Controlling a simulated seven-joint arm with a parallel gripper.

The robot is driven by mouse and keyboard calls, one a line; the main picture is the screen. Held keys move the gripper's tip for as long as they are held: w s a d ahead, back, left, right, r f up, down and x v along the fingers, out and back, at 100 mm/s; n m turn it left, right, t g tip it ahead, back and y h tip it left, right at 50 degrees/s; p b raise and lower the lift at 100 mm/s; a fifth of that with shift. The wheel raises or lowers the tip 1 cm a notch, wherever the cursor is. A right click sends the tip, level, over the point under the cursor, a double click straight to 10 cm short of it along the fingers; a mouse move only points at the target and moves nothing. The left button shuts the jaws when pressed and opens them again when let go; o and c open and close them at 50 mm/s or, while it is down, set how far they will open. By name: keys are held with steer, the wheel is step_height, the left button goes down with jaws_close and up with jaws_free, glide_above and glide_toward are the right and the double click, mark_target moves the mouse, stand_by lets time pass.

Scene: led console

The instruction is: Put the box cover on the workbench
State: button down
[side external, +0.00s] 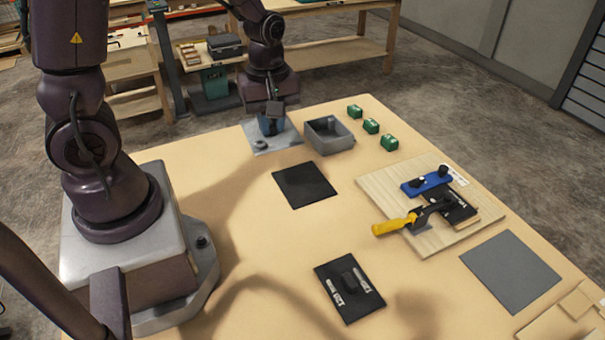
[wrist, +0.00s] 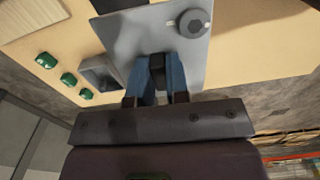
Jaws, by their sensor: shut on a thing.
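A flat light-grey cover plate (side external: 284,142) with a round dark knob is at the back of the workbench (side external: 225,175), by its far edge. It fills the upper middle of the wrist view (wrist: 135,35), with the knob (wrist: 193,24) near its top right. My gripper (side external: 270,127) comes down over the plate. Its blue fingers (wrist: 158,75) are closed on a small dark part of the plate, partly hidden between them. I cannot tell whether the plate touches the bench or hangs just above it. An open grey box (side external: 340,146) stands just right of it.
Several green blocks (side external: 371,126) stand right of the box. A black mat (side external: 304,185) lies in front. A wooden board (side external: 385,188) holds a yellow-handled clamp (side external: 395,224). A black panel (side external: 330,275) and a grey mat (side external: 510,272) lie nearer. The bench's centre has free room.

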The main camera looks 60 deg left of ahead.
steer(key=s+d+f, duration=0.2)
steer(key=s+f, duration=0.1)
steer(key=s, duration=0.3)
glide_above(304, 184)
steer(key=shift+n, duration=0.4)
steer(key=f, duration=0.9)
steer(key=shift+s+f, duration=0.25)
steer(key=shift+f, duration=0.1)
steer(key=shift+w+f, duration=0.15)
steer(key=shift+f, duration=0.8)
steer(key=shift+w+f, duration=0.1)
steer(key=shift+f, duration=0.85)
steer(key=c, duration=1.1)
jaws_free()
steer(key=shift+f, duration=0.1)
